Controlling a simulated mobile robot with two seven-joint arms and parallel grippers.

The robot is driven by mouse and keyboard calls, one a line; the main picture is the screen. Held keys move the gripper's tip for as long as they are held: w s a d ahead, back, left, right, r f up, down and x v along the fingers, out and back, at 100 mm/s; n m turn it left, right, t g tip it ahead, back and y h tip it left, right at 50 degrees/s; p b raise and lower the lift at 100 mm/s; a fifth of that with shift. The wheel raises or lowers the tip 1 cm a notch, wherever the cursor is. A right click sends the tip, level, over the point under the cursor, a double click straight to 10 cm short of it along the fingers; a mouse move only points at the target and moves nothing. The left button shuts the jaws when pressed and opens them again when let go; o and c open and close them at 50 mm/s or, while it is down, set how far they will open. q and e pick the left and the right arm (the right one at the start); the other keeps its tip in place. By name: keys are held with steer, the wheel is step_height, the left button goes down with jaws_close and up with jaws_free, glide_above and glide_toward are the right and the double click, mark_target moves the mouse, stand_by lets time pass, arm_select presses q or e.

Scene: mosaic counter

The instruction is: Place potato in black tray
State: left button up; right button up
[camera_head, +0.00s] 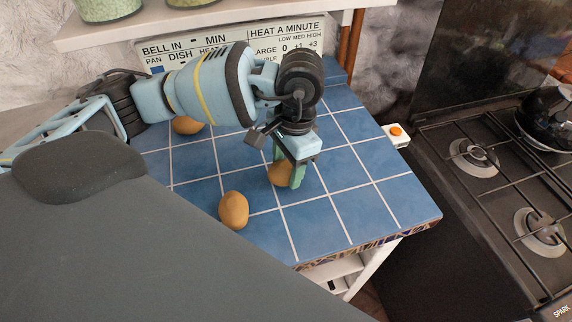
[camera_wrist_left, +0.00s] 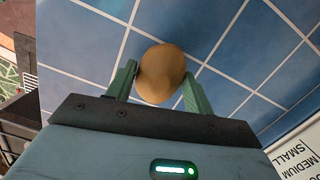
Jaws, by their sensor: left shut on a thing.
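My left gripper (camera_head: 285,170) comes in from the left over the blue tiled counter and points down. Its green fingers are shut on a potato (camera_head: 279,175), which is partly hidden behind them in the head view. In the left wrist view the potato (camera_wrist_left: 161,74) sits between the two green fingertips of the left gripper (camera_wrist_left: 160,82), over the blue tiles. I cannot tell whether it touches the counter. A second potato (camera_head: 233,210) lies on the counter at the front left. A third potato (camera_head: 187,125) lies at the back left under my left arm. I see no black tray.
The blue tiled counter (camera_head: 376,187) is clear on its right side. A black gas stove (camera_head: 500,200) stands to the right, with a dark pan (camera_head: 550,115) on it. A lettered board (camera_head: 285,45) stands at the back. A shelf with jars hangs above.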

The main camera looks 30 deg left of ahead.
arm_select(q)
steer(key=shift+f, duration=0.4)
steer(key=shift+f, duration=0.15)
steer(key=o, duration=1)
steer(key=shift+o, duration=0.2)
